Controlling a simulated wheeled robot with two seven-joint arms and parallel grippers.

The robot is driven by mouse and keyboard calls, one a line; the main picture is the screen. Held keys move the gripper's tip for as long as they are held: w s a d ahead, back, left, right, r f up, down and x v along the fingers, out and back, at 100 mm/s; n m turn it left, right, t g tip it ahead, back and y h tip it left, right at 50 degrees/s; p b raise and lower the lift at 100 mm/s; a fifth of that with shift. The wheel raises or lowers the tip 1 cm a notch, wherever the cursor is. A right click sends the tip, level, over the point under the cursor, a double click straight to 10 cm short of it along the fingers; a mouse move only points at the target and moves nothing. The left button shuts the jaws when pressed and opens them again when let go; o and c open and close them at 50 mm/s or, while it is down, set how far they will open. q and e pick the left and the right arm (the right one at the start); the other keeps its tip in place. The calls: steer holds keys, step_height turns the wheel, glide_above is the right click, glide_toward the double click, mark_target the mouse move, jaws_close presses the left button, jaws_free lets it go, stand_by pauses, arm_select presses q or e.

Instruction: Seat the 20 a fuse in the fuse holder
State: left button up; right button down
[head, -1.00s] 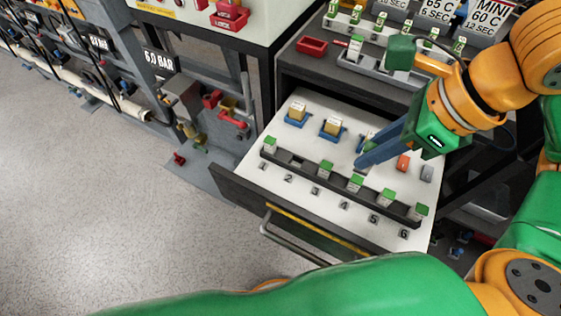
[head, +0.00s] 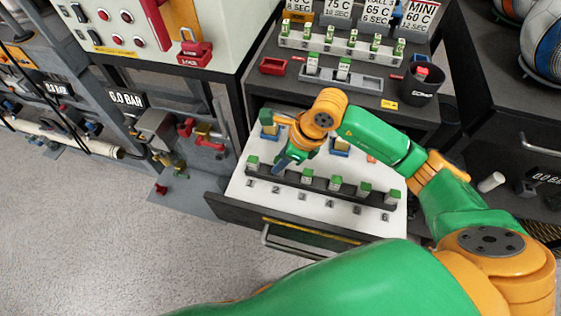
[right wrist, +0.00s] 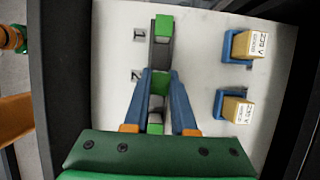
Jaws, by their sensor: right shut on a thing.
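My right gripper (head: 280,167) is over the row of numbered slots in the open drawer, at slot 2. In the right wrist view its blue fingers (right wrist: 159,76) are shut on a green-topped fuse (right wrist: 160,84) beside the label 2. No rating is legible on it. The dark fuse holder (head: 320,185) has similar green-topped fuses standing at slots 1, 3, 4, 5 and 6. I cannot tell whether the held fuse is fully down in slot 2 or just above it. My left gripper is not in view.
Relays in blue sockets (right wrist: 237,108) stand behind the holder. A fuse (right wrist: 164,25) at slot 1 and one at slot 3 flank the fingers closely. A red tray (head: 272,66), fuse racks and a black cup (head: 416,82) stand on the bench above.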

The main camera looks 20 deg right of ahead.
steer(key=shift+f, duration=1.1)
steer(key=c, duration=1.2)
jaws_free()
steer(key=shift+f, duration=0.1)
steer(key=o, duration=0.5)
steer(key=shift+c, duration=0.2)
steer(key=shift+r, duration=0.2)
steer(key=shift+d+r, duration=0.1)
steer(key=shift+r, duration=0.25)
steer(key=b+v, duration=0.1)
steer(key=v, duration=1)
steer(key=shift+s+r, duration=0.2)
steer(key=shift+s, duration=0.05)
